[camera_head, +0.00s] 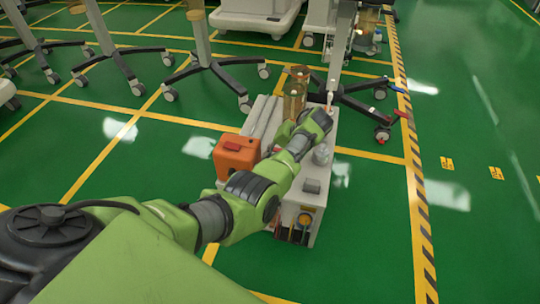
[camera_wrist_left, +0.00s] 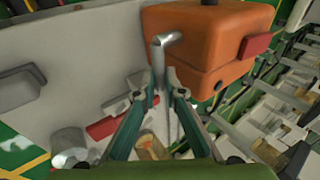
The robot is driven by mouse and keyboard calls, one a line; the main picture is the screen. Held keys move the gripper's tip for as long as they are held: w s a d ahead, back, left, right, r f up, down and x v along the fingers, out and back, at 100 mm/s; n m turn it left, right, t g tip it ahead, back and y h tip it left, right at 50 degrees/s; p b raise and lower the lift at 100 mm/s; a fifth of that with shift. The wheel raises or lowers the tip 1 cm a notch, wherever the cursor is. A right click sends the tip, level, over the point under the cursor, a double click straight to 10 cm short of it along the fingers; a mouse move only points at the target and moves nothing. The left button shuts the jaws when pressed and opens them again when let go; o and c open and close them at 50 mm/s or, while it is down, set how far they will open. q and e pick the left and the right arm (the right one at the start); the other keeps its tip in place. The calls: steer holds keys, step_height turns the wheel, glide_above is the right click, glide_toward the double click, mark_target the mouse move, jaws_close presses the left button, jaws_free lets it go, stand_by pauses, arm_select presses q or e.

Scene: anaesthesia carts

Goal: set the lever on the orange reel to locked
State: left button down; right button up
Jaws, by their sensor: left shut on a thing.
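The orange reel (camera_head: 237,155) is a boxy orange housing with a red part on it, at the left side of the white cart top. The reel (camera_wrist_left: 205,45) also shows large in the left wrist view. A bent silver lever (camera_wrist_left: 163,48) stands in front of its left side. My left gripper (camera_wrist_left: 166,92) is shut on the lever's lower part, with the bent end sticking out past the fingertips. In the head view my arm hides the fingers and the lever. My right gripper is not in view.
The white cart (camera_head: 301,200) stands on a green floor with yellow lines. An amber cylinder (camera_head: 296,92) stands at its far end, and a grey block (camera_head: 311,186) sits on its near part. Wheeled stand bases (camera_head: 205,62) stand behind. Floor to the right is clear.

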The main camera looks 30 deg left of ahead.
arm_select(q)
steer(key=shift+w+a+r, duration=0.1)
steer(key=shift+w+a, duration=0.05)
steer(key=c, duration=2.4)
jaws_free()
steer(key=shift+o, duration=0.2)
steer(key=v, duration=1.2)
